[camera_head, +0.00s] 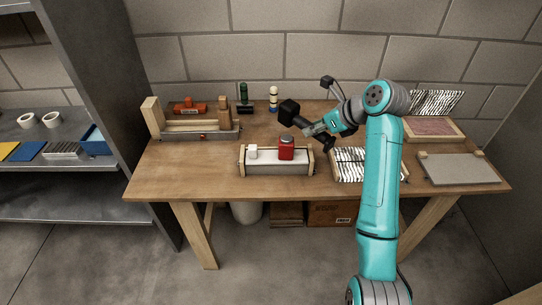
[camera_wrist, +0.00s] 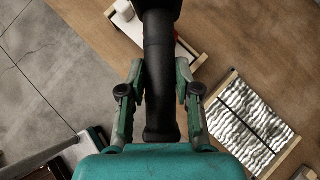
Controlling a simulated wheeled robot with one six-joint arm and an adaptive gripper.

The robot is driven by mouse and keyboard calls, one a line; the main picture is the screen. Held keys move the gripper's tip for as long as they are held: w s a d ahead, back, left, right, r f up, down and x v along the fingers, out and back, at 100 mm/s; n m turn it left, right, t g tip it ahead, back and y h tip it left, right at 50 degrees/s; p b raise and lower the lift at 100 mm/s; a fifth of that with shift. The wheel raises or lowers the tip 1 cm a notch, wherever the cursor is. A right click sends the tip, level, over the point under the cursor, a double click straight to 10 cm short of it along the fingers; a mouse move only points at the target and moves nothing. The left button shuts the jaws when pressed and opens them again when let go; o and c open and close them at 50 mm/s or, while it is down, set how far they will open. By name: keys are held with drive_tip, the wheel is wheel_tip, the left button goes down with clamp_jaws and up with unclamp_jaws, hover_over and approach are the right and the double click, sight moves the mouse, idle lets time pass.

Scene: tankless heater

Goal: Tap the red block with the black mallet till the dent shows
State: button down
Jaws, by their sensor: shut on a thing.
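The red block (camera_head: 287,152) stands in a pale, wood-ended tray (camera_head: 264,169) near the table's front edge. Its top looks grey; I cannot tell whether a dent shows there. The black mallet (camera_head: 289,112) has its head up and left of my gripper, above and behind the red block and apart from it. My gripper (camera_head: 318,129) is shut on the mallet's handle. In the wrist view the black handle (camera_wrist: 160,105) runs between my fingers (camera_wrist: 160,80), and the mallet's head is mostly cut off at the top edge.
A white block (camera_head: 252,152) stands left of the red block in the same tray. A black-and-white striped panel (camera_head: 350,164) lies to the right, under my arm. A wooden rack (camera_head: 198,134) stands at the left. Bare tabletop lies behind the tray.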

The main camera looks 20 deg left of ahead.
wheel_tip(320, 180, down, 6)
drive_tip(key=shift+r, duration=3.2)
drive_tip(key=shift+r, duration=2.5)
